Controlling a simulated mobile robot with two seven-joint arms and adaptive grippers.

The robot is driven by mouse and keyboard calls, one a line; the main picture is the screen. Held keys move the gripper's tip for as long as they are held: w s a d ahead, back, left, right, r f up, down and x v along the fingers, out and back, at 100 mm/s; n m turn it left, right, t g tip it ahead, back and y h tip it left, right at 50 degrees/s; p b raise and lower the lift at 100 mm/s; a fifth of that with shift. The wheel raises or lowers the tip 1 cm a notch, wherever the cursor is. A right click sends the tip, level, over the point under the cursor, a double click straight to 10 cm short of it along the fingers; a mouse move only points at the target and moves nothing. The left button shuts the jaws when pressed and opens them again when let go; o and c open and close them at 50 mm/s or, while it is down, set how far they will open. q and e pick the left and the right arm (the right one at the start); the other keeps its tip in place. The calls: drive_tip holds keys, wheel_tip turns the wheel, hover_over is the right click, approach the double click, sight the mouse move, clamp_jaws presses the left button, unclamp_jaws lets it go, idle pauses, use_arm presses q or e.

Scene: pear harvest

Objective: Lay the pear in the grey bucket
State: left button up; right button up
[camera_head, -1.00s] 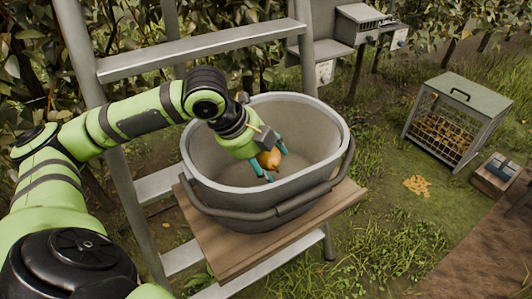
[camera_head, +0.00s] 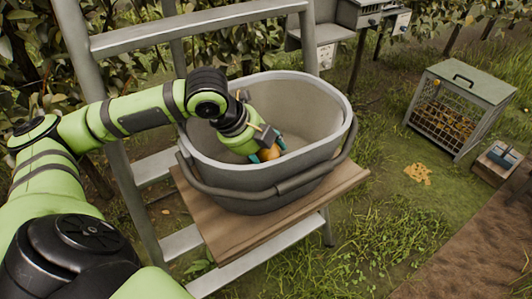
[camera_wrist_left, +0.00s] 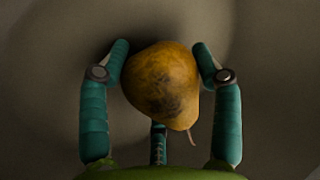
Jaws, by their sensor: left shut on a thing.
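The yellow-brown pear (camera_head: 268,153) is between the teal fingers of my left gripper (camera_head: 266,156), inside the opening of the grey bucket (camera_head: 330,98). In the left wrist view the pear (camera_wrist_left: 163,85) has dark blotches and a thin stem pointing down. The fingers of my left gripper (camera_wrist_left: 160,78) are shut on it from both sides, with the grey bucket surface behind. The bucket stands upright on a wooden board, its dark handle hanging along the front. The near rim hides the lower fingertips in the head view. My right gripper is not in view.
The wooden board (camera_head: 235,236) sits on a metal ladder (camera_head: 135,200) with rails at the left. A lidded wire cage (camera_head: 455,105) stands on the grass at right, near a small wooden box (camera_head: 497,166). Leafy branches fill the back left.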

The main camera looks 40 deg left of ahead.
use_arm(q)
drive_tip(key=shift+f, duration=0.15)
idle(0.4)
drive_tip(key=o, duration=1.3)
drive_tip(key=shift+o, duration=0.2)
drive_tip(key=shift+s+a+r, duration=0.15)
drive_tip(key=shift+r, duration=0.25)
drive_tip(key=v, duration=1.1)
